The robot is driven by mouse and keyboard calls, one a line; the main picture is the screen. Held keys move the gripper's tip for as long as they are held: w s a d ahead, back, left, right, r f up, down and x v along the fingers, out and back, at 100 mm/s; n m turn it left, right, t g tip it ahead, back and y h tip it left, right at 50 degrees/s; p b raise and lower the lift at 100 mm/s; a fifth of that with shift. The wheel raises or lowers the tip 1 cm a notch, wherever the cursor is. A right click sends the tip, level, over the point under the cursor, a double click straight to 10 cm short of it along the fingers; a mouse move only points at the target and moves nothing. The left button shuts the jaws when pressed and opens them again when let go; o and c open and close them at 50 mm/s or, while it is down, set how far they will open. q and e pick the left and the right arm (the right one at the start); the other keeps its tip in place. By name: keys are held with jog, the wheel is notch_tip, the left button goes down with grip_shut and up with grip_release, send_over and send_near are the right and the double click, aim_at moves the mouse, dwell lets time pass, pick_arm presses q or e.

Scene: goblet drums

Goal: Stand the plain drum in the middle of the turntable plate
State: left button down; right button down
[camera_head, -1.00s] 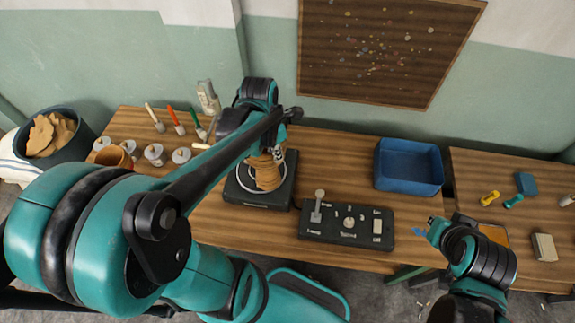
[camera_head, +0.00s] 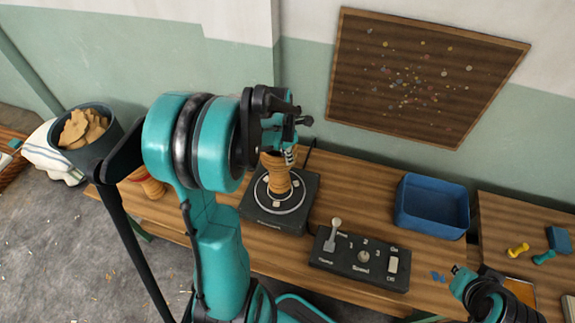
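The plain wooden drum (camera_head: 277,177) stands roughly upright on the turntable plate (camera_head: 289,205), its foot near the middle of the ringed disc. The turntable is a dark square unit on the wooden bench. My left gripper (camera_head: 290,150) is at the drum's upper end, and a finger overlaps its rim. Whether the fingers touch or grip the drum cannot be told, and the arm hides part of the view. A second drum (camera_head: 151,186) with a reddish band is partly hidden behind my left arm. My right gripper (camera_head: 460,271) is low at the right, away from the drums; its fingers are unclear.
A black control box (camera_head: 360,258) with a lever and switch sits right of the turntable. A blue bin (camera_head: 432,207) stands behind it to the right. A side bench at the right holds yellow (camera_head: 518,250) and teal small items. A dark tub (camera_head: 90,140) stands at the left.

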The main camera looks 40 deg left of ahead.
aim_at(287, 167)
pick_arm(q)
notch_tip(287, 167, down, 3)
jog(key=shift+f+b, duration=0.1)
jog(key=shift+b, duration=0.4)
jog(key=shift+f, duration=0.4)
jog(key=c, duration=1.7)
grip_release()
jog(key=shift+f, duration=0.1)
